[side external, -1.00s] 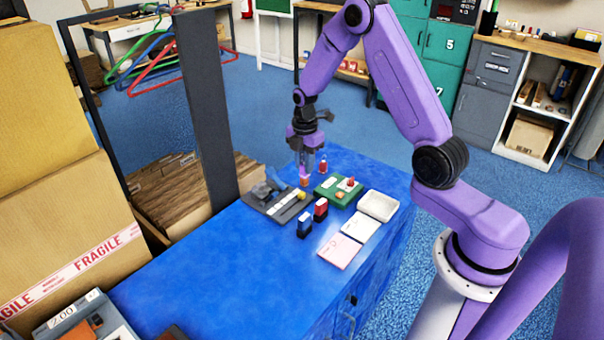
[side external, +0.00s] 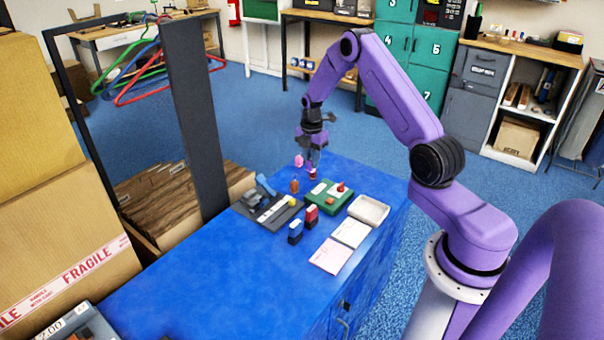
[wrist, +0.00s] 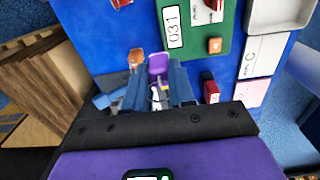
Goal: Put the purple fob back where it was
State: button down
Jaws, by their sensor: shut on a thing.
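The purple fob (wrist: 158,64) shows between my fingertips in the wrist view. In the side view it looks pinkish (side external: 298,161) and hangs above the blue bench top. My gripper (side external: 312,160) is shut on it; the fingers show in the wrist view (wrist: 157,80). An orange-brown fob (side external: 294,186) stands on the bench below; it is left of the purple fob in the wrist view (wrist: 136,57). A red fob (side external: 312,173) stands behind it. A green board (side external: 322,204) lies to the right, with a "031" label and a red piece (wrist: 214,4) on it.
A dark grey tray (side external: 256,212) with a blue item lies left of the board. Blue (side external: 295,233) and red (side external: 311,214) stamps stand in front. Paper pads (side external: 329,256) and a pale tray (side external: 369,208) are at the right. The front-left bench top is clear.

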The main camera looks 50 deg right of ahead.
jog(key=w+f, duration=0.1)
jog(key=f, duration=0.1)
jog(key=w+d+f, duration=0.1)
jog(key=w+f, duration=0.1)
jog(key=w+d+f, duration=0.1)
jog(key=w+f, duration=0.1)
jog(key=shift+w+d+f, duration=0.2)
jog(key=shift+f, duration=1.55)
jog(key=shift+f, duration=0.1)
jog(key=c, duration=1)
grip_release()
jog(key=shift+o, duration=0.2)
